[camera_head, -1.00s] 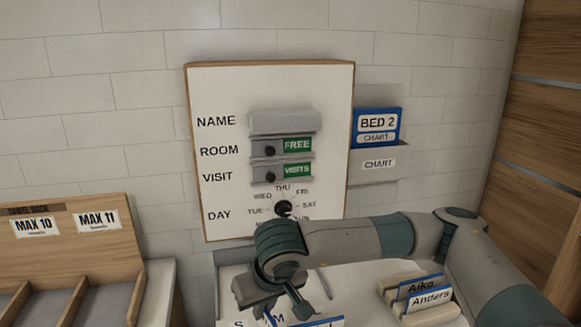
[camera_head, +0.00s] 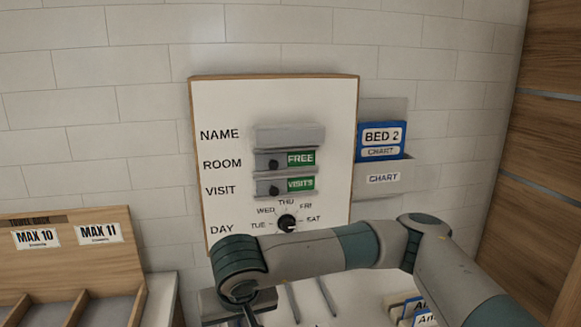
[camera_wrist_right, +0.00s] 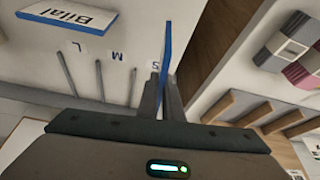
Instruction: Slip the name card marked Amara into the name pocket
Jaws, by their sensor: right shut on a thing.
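The name pocket (camera_head: 289,136) is a grey, empty-looking strip beside NAME on the white wall board (camera_head: 225,105). My right gripper (camera_head: 247,318) is low in the head view, below the board, its tips cut off by the bottom edge. In the right wrist view my right gripper (camera_wrist_right: 162,95) is shut on a thin blue-edged card (camera_wrist_right: 167,45), seen edge-on. Its writing is hidden, so I cannot read the name. Another card, marked Bilal (camera_wrist_right: 70,17), shows at the upper left of that view. My left gripper is not in view.
A card rack (camera_head: 398,302) with partly hidden cards is at the lower right. A chart holder (camera_head: 383,178) is right of the board, a wooden divided rack (camera_head: 65,262) at left. The DAY dial (camera_head: 286,223) is above my arm.

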